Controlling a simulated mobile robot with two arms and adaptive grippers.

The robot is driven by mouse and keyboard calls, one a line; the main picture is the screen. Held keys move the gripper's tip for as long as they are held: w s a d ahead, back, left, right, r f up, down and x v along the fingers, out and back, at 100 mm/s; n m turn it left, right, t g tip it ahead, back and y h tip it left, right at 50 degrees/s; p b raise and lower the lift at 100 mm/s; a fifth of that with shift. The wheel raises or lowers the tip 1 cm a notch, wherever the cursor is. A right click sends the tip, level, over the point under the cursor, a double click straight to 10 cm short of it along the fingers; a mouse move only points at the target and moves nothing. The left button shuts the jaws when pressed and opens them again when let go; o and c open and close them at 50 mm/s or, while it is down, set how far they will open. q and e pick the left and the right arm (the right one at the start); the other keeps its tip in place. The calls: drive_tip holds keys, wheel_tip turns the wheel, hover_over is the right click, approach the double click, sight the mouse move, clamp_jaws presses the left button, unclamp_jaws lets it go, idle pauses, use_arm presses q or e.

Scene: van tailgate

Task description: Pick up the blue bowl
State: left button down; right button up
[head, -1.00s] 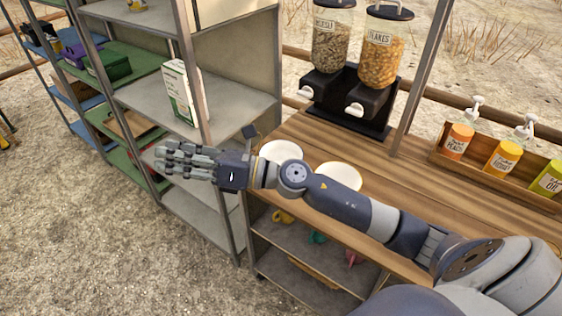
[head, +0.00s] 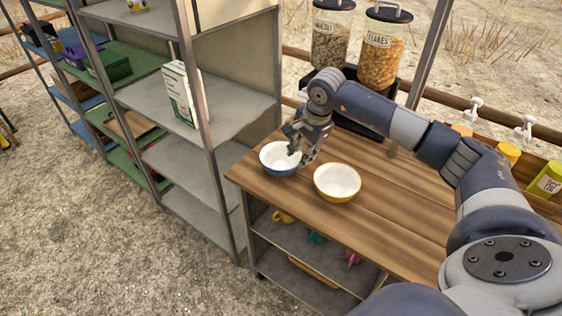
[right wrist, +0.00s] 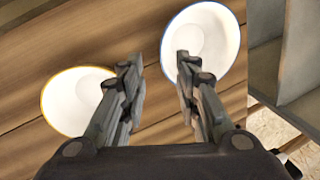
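The blue bowl (head: 279,160), white inside with a blue outside, stands upright near the left end of the wooden counter. My right gripper (head: 297,154) is above its right side, pointing down, with the fingers apart. In the right wrist view the blue-rimmed bowl (right wrist: 208,45) is at the top, with the right finger overlapping its lower left edge. The space between the fingertips (right wrist: 158,68) there shows only wood. Whether a finger touches the bowl cannot be told. My left gripper is not in view.
A yellow bowl (head: 337,183) stands just right of the blue one. Two cereal dispensers (head: 384,52) stand behind, and a wooden crate (head: 536,196) of bottles is at the right. A metal shelf (head: 240,112) rises at the left. The counter front is clear.

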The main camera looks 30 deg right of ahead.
sight(295, 167)
drive_tip(key=shift+x, duration=0.95)
drive_tip(key=shift+w+f+p, duration=0.3)
drive_tip(key=shift+f+p, duration=0.25)
drive_tip(key=shift+p, duration=0.05)
drive_tip(key=p+x, duration=0.1)
drive_tip(key=x, duration=0.2)
drive_tip(key=shift+w+f, duration=0.15)
drive_tip(key=shift+f, duration=0.05)
drive_tip(key=shift+w+f, duration=0.1)
drive_tip(key=shift+f, duration=0.25)
drive_tip(key=shift+c, duration=0.6)
clamp_jaws()
